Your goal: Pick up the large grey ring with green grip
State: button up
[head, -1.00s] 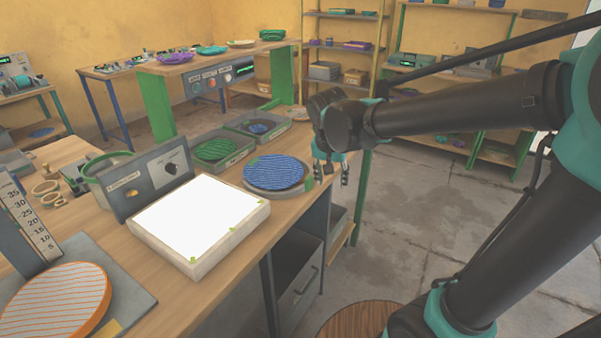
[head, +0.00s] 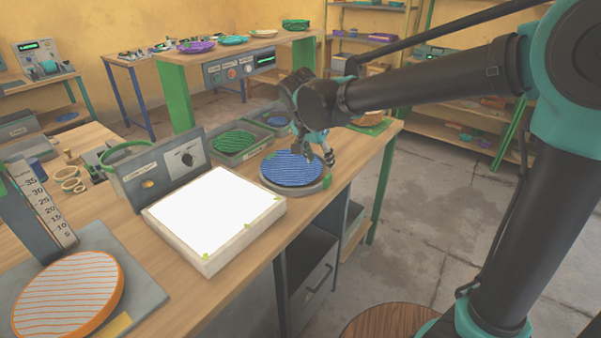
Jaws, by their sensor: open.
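A grey ring (head: 271,187) lies on the workbench around or under a blue striped disc (head: 292,167). A small green grip (head: 327,181) shows at the ring's right edge. My gripper (head: 318,155) is open and tilted, close to the disc's far right rim and the ring. No object shows between its fingers. Whether the fingers touch the disc or ring cannot be told. Part of the ring is hidden by the disc.
A bright white light panel (head: 213,213) and a grey control box (head: 160,170) stand left of the ring. Grey trays with a green disc (head: 234,141) sit behind. An orange striped disc (head: 68,293) is at the front left. The bench's right edge is near the ring.

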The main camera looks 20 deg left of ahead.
aim_at(326, 178)
jog(key=x, duration=0.9)
jog(key=shift+w+d+f, duration=0.1)
jog(key=shift+d+f, duration=0.1)
jog(key=shift+f, duration=0.15)
grip_shut()
